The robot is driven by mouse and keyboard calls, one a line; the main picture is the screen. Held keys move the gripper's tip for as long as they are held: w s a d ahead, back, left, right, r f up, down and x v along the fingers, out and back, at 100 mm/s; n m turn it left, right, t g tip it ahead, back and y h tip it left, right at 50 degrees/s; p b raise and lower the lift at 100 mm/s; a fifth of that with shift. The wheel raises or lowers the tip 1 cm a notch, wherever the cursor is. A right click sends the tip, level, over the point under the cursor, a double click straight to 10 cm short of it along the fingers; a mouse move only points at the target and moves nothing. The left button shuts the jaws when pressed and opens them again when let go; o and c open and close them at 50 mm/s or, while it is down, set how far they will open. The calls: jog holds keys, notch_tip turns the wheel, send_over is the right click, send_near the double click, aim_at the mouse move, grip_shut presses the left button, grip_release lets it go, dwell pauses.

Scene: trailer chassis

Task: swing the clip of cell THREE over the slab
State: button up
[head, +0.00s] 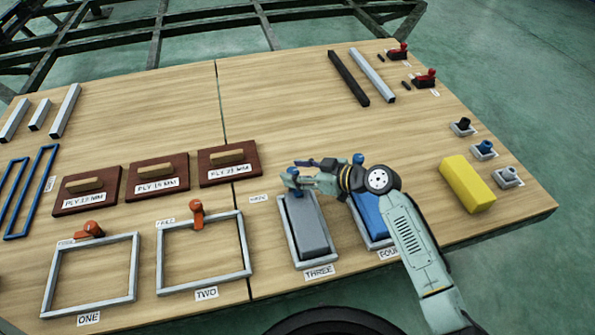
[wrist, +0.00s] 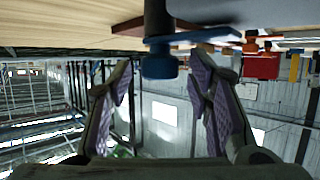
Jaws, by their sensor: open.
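Cell THREE (head: 285,245) is a grey frame at the front middle with a grey slab (head: 308,225) lying in it. Its blue clip (head: 292,185) is at the frame's far end, partly hidden by my gripper. My gripper (head: 298,181) is open and at this clip, reaching in from the right. In the wrist view the clip's blue knob (wrist: 159,66) is between the two spread fingers, with a blue bar (wrist: 195,36) running to the right. Whether the fingers touch it I cannot tell. The clip does not appear to lie across the slab's middle.
Cell FOUR, right of THREE, holds a blue slab (head: 369,215), partly behind my arm; a blue clip knob (head: 358,158) is at its far end. Empty frames ONE (head: 134,265) and TWO (head: 248,240) have orange clips. Wooden-handled boards (head: 228,171) lie behind. A yellow block (head: 466,184) sits right.

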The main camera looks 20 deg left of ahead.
jog(key=v, duration=1.2)
